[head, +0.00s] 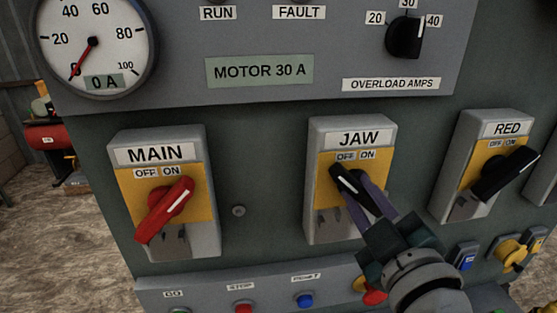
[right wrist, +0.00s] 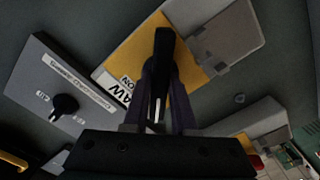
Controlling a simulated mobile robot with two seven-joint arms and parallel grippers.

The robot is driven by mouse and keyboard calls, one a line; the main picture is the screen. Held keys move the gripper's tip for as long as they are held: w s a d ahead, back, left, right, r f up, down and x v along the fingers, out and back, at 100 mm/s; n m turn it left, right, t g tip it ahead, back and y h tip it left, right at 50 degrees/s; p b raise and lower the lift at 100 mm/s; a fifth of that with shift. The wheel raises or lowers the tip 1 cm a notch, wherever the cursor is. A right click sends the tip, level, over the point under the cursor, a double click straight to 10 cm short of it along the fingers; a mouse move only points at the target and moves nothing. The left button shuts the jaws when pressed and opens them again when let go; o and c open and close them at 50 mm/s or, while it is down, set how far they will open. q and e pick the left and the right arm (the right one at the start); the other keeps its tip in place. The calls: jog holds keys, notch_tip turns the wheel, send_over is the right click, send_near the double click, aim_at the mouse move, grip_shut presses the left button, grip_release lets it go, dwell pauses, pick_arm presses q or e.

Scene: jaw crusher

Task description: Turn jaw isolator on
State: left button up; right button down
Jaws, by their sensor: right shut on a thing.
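The jaw isolator (head: 318,222) is a grey box with a yellow plate, labelled JAW, OFF and ON. Its black handle (head: 345,180) is tilted, with its upper end to the left, under the OFF label, and a white line along it. My right gripper (head: 362,196) is shut on this handle, one finger on each side, and hides its lower end. In the right wrist view the handle (right wrist: 160,60) stands between the two fingers of the gripper (right wrist: 163,85), in front of the yellow plate. My left gripper is not in view.
The MAIN isolator (head: 205,233) with a red handle stands to the left. The RED isolator (head: 448,205) with a black handle stands close on the right. A sloped button panel (head: 210,288) juts out below. An overload dial (head: 405,40) sits above.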

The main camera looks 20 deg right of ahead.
jog(key=shift+m, duration=0.3)
jog(key=m, duration=0.8)
jog(key=shift+p, duration=0.3)
jog(key=m, duration=0.9)
jog(key=shift+d+b, duration=0.1)
jog(key=shift+b, duration=0.25)
jog(key=shift+m, duration=0.3)
jog(key=c, duration=0.7)
grip_release()
jog(key=shift+s, duration=0.1)
